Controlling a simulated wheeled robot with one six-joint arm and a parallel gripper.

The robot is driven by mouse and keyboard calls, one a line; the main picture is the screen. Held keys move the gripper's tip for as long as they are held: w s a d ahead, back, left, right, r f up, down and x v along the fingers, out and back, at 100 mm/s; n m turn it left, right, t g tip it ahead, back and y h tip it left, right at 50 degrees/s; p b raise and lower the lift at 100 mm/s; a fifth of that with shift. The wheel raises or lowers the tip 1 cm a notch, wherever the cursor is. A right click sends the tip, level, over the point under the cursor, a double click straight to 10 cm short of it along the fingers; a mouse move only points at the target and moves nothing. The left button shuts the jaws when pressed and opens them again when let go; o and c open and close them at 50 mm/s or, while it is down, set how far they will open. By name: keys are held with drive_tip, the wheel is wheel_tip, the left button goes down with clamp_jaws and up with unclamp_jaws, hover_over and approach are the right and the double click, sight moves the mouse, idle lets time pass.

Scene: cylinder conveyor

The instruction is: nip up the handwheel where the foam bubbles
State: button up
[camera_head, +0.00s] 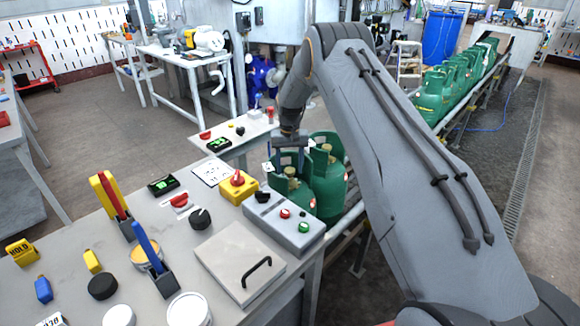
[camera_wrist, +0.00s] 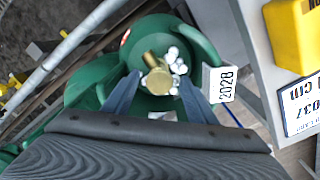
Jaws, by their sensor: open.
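In the wrist view a green gas cylinder (camera_wrist: 150,22) shows from above, with a brass valve and round handwheel (camera_wrist: 158,82) at its top. White foam bubbles (camera_wrist: 173,54) cluster around this valve. My gripper (camera_wrist: 158,88) is open, with one finger on each side of the handwheel; I cannot tell whether either touches it. A white tag marked 2028 (camera_wrist: 220,84) hangs at the cylinder's right. In the head view my gripper (camera_head: 290,150) points down over the near green cylinders (camera_head: 292,197); the foam is not clear there.
Another green cylinder (camera_wrist: 85,85) stands close on the left in the wrist view. A grey bench (camera_head: 215,240) with a button box (camera_head: 284,222) and yellow switch (camera_head: 237,187) borders the cylinders. More cylinders (camera_head: 435,90) line the conveyor behind my arm.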

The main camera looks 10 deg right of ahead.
drive_tip(key=c, duration=1.1)
drive_tip(key=shift+o, duration=0.2)
drive_tip(key=shift+f+m+b, duration=0.1)
drive_tip(key=shift+m+b, duration=0.3)
drive_tip(key=shift+b, duration=0.05)
drive_tip(key=m+b, duration=0.2)
drive_tip(key=shift+b, duration=0.4)
drive_tip(key=shift+a+m+b, duration=0.1)
drive_tip(key=shift+m+b, duration=1.05)
drive_tip(key=shift+m, duration=0.65)
